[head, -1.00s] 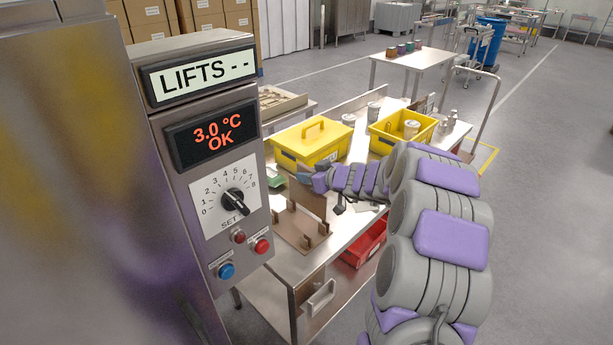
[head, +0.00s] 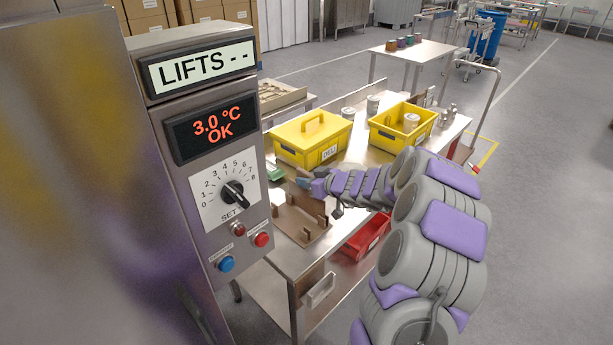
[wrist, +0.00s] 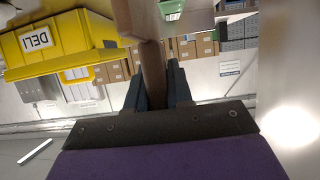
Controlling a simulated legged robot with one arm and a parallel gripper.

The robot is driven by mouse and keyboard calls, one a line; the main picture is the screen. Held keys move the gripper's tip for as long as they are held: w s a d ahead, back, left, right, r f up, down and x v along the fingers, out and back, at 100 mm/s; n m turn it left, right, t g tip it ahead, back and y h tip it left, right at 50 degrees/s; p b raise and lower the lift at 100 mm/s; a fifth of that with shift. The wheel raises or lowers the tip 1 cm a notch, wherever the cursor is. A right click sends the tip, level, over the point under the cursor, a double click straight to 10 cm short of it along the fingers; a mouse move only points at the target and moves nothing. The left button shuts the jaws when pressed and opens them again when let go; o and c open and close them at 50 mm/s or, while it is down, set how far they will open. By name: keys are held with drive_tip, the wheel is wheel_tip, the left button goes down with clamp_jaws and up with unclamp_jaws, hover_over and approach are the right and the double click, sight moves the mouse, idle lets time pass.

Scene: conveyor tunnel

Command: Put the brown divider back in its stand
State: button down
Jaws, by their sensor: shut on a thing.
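The brown divider (head: 307,203) is a thin flat panel, held over the brown stand (head: 293,228) on the steel table. The stand has a flat base and several upright posts. My gripper (head: 300,184) is shut on the divider's upper edge. In the wrist view the divider (wrist: 153,75) shows edge-on between the two dark fingers of my gripper (wrist: 156,80). The divider's lower edge is close to the stand's posts; I cannot tell if it sits in their slots.
A closed yellow DELI box (head: 313,140) and an open yellow bin (head: 402,127) with cans stand behind on the table. A green item (head: 275,174) lies left of my gripper. A red bin (head: 366,238) is on the lower shelf. The control panel (head: 205,150) stands close at left.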

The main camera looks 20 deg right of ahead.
drive_tip(key=shift+f, duration=0.55)
drive_tip(key=c, duration=0.9)
unclamp_jaws()
drive_tip(key=p+v, duration=0.2)
drive_tip(key=v, duration=1.5)
drive_tip(key=shift+s+d, duration=0.1)
drive_tip(key=shift+s, duration=0.05)
